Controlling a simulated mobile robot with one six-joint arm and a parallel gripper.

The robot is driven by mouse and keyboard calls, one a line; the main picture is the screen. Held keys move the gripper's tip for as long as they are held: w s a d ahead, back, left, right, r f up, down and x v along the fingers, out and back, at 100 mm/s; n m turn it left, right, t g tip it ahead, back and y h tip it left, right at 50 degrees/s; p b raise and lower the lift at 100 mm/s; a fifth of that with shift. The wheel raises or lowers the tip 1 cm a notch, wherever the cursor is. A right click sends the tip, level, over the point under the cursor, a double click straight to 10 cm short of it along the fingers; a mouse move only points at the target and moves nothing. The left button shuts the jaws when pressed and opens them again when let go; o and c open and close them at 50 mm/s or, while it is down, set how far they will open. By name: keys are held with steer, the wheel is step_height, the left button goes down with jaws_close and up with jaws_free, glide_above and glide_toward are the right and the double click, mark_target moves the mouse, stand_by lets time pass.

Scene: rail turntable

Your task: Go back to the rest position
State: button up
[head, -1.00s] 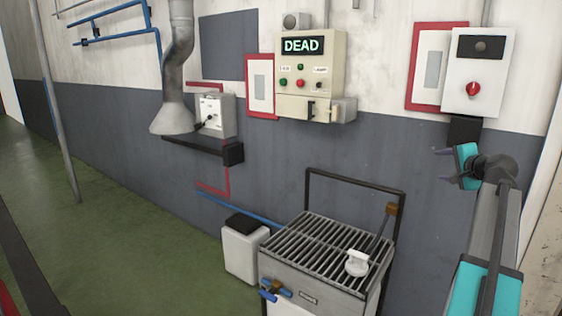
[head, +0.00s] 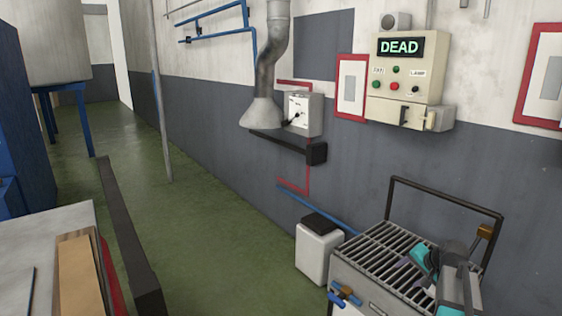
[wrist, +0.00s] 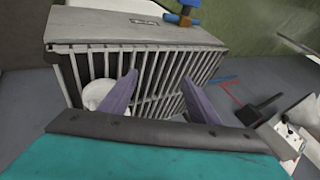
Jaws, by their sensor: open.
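My gripper (head: 408,266) is at the lower right of the head view, in front of the slatted metal grate (head: 372,246) of a small stand. In the wrist view my gripper (wrist: 162,82) shows two purple fingers spread apart, with only grate slats visible between them and nothing held. A white rounded object (wrist: 97,93) lies on the grate, just left of the left finger and partly covered by it. My arm hides that object in the head view. Height above the grate is hard to tell.
A black rail (head: 445,197) rises behind the grate. A white bin (head: 316,255) with a black lid stands left of it. The wall carries a panel reading DEAD (head: 400,47), a switch box (head: 303,113) and a duct hood (head: 262,112). Green floor (head: 215,215) is open at left.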

steer(key=s+a+f+n+g, duration=0.45)
steer(key=s+a+f, duration=0.45)
steer(key=a+f, duration=0.4)
steer(key=s+a+f+n+g, duration=0.3)
steer(key=s+a+f+n, duration=0.3)
steer(key=s+a+f, duration=0.7)
steer(key=s+a+f+g, duration=0.1)
steer(key=s+f+g, duration=0.1)
steer(key=s+f, duration=0.6)
steer(key=s+a+f+g, duration=0.1)
steer(key=s+f+g, duration=0.2)
steer(key=s+f, duration=0.5)
steer(key=s, duration=0.5)
steer(key=shift+s+f+h, duration=0.15)
steer(key=shift+s+h, duration=0.15)
steer(key=shift+h, duration=0.1)
steer(key=shift+g, duration=0.25)
